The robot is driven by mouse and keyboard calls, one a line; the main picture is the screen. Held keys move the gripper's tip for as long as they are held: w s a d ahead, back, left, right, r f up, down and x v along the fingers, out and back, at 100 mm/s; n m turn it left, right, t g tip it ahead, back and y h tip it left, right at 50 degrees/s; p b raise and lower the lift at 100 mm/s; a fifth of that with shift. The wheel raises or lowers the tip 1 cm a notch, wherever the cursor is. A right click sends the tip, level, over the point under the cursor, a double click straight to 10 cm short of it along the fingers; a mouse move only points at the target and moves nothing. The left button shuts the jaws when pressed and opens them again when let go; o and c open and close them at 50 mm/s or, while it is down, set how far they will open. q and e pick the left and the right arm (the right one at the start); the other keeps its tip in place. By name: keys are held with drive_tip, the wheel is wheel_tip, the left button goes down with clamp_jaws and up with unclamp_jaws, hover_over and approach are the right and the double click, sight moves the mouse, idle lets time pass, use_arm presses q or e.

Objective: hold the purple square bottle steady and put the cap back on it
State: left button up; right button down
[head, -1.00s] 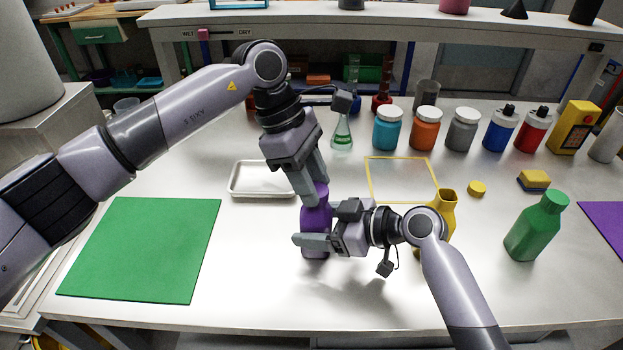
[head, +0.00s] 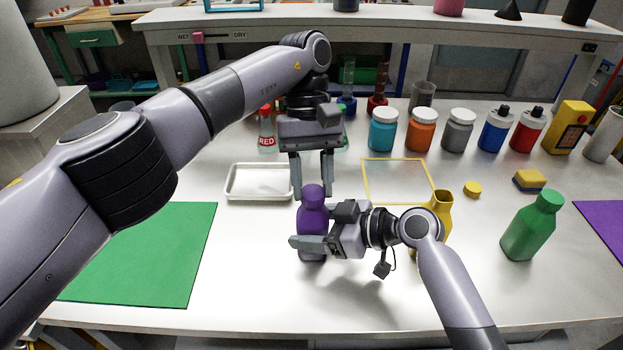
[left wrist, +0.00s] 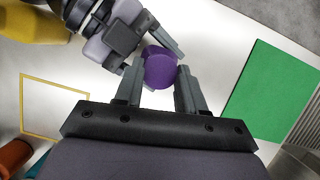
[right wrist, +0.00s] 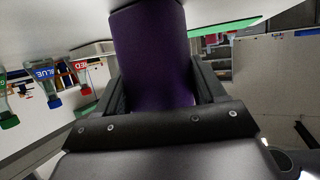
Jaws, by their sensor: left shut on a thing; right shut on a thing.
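The purple square bottle (head: 312,218) stands upright on the table in the head view, with its purple cap (head: 313,192) at the top. My right gripper (head: 305,243) is shut around the bottle's body from the right side. The bottle fills the space between its fingers in the right wrist view (right wrist: 150,50). My left gripper (head: 313,190) points down from above, its fingers on either side of the cap. In the left wrist view the purple top (left wrist: 160,68) sits between the fingertips. The seam between cap and bottle is not clear.
A white tray (head: 258,195) lies behind left and a green mat (head: 150,250) at left. A yellow bottle (head: 442,205) is partly hidden behind my right arm. A yellow cap (head: 472,189) and green bottle (head: 533,228) are at right. Several jars stand behind.

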use_arm(q)
drive_tip(key=o, duration=1)
drive_tip(key=shift+r, duration=0.1)
drive_tip(key=shift+r, duration=2.15)
drive_tip(key=shift+c, duration=0.2)
